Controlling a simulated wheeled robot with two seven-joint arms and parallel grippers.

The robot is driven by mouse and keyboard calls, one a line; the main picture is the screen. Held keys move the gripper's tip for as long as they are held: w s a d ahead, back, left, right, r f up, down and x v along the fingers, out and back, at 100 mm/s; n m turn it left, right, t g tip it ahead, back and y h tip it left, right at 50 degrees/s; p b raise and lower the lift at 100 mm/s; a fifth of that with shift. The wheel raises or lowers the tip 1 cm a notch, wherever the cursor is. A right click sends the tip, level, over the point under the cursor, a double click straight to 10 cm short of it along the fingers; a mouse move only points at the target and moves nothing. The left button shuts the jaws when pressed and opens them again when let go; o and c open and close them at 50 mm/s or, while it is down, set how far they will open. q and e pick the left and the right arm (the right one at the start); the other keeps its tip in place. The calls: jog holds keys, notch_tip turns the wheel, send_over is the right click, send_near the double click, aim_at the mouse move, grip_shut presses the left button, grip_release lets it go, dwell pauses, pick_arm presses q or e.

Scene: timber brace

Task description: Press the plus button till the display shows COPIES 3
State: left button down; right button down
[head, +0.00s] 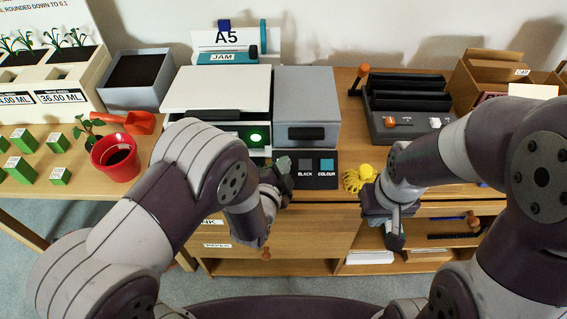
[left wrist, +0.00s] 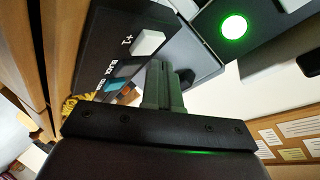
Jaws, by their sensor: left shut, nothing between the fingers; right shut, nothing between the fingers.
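The copier (head: 217,90) has a white lid and a round, green-lit button (head: 255,138), which also shows in the left wrist view (left wrist: 233,27). Its dark control panel (head: 318,183) has BLACK and COLOUR labels. In the left wrist view a pale plus button (left wrist: 148,42) sits beside a "+1" mark. My left gripper (head: 282,170) is shut and empty at the panel's left end; its fingertips (left wrist: 164,66) appear close to the plus button, and I cannot tell whether they touch. The arm hides the plus button in the head view. No readable COPIES display shows. My right gripper (head: 395,240) is shut and empty before the desk's front edge.
A red pot (head: 115,158) with a plant and several green blocks stand left. A yellow coiled item (head: 357,179) lies right of the panel. A dark rack (head: 405,105) and wooden box (head: 487,75) stand right. Drawers and shelves are below the desk.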

pick_arm(q)
jog(key=shift+f, duration=0.1)
dwell(0.6)
jog(key=shift+w+f+b, duration=0.25)
jog(key=shift+b, duration=0.05)
jog(key=shift+w+f+b, duration=0.15)
jog(key=shift+f+b, duration=0.2)
dwell(0.6)
jog(key=shift+r, duration=0.1)
jog(key=shift+s+r+p, duration=0.45)
jog(key=shift+r+p, duration=0.2)
jog(key=shift+p, duration=0.15)
jog(key=r+p, duration=0.1)
jog(key=s+r+p, duration=0.1)
jog(key=r+p, duration=0.1)
jog(key=s+r+p, duration=0.1)
jog(key=shift+s+r, duration=0.15)
jog(key=shift+s, duration=0.1)
